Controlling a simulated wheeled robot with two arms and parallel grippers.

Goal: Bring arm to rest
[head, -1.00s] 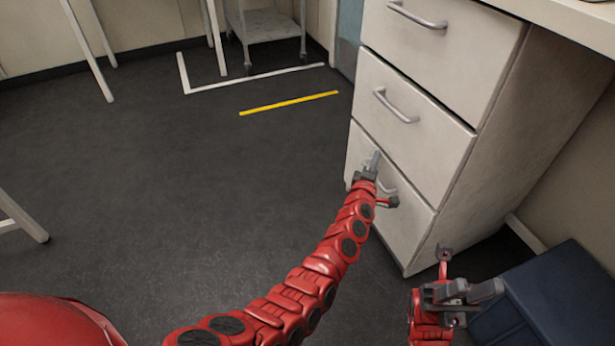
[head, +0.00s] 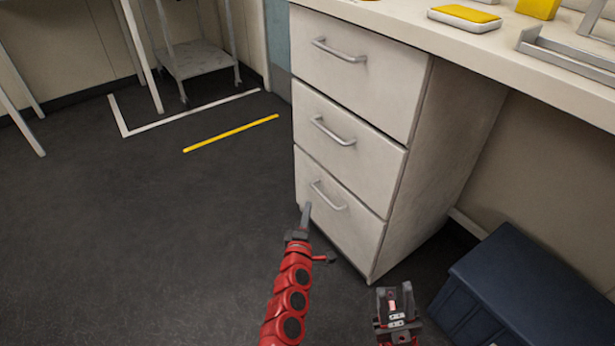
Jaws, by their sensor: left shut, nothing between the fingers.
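My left gripper (head: 305,217) is at the tip of the red arm that rises from the bottom of the head view. It is shut and empty, its fingers pointing up the picture. It appears just in front of the lowest drawer's left part; I cannot tell whether it touches the drawer front. My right gripper (head: 394,300) shows low in the view, right of the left arm and below the drawer cabinet's corner. Its dark fingers are seen foreshortened, and I cannot tell whether they are apart. The rest of the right arm is below the frame.
A white drawer cabinet (head: 352,138) with metal handles stands under a counter (head: 480,50). A yellow-topped device (head: 465,17) and metal racks are on the counter. A dark blue bin (head: 525,290) stands at lower right. A trolley (head: 195,60) is at the back.

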